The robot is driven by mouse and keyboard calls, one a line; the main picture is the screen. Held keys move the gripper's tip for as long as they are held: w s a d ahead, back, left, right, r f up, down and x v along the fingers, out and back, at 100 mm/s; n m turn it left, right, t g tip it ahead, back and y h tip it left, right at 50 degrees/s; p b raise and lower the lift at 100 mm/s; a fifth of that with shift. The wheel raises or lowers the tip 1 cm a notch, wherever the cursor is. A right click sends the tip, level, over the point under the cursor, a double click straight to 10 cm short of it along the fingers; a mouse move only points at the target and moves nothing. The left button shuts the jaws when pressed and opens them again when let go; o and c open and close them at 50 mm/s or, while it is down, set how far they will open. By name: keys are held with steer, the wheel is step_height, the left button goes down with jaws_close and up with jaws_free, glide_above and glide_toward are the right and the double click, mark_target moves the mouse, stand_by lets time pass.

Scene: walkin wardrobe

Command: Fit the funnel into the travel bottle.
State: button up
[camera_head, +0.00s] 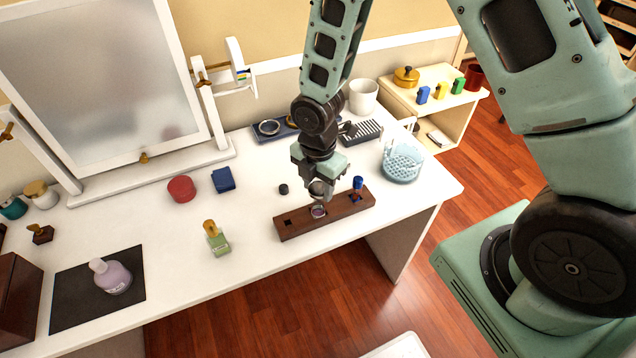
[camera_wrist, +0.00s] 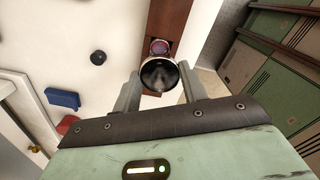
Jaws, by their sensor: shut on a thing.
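My gripper (camera_head: 320,190) is shut on the funnel (camera_wrist: 158,74), a grey metallic cone seen from above between the two fingers in the wrist view. In the head view the funnel (camera_head: 317,189) hangs just above the wooden rack (camera_head: 290,226). A small bottle with a purple top opening, likely the travel bottle (camera_head: 318,211), sits in the rack's middle. In the wrist view the bottle (camera_wrist: 159,46) shows just beyond the funnel's rim, so the funnel looks offset from it. The gap in height between them is hard to tell.
A blue-topped bottle (camera_head: 357,184) stands in the rack's right end. A black cap (camera_head: 283,189) lies left of my gripper.

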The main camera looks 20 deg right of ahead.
mark_target(318, 188)
steer(key=shift+f, duration=0.45)
steer(key=o, duration=1)
steer(key=shift+r, duration=0.15)
step_height(318, 188, up, 17)
steer(key=shift+r, duration=0.15)
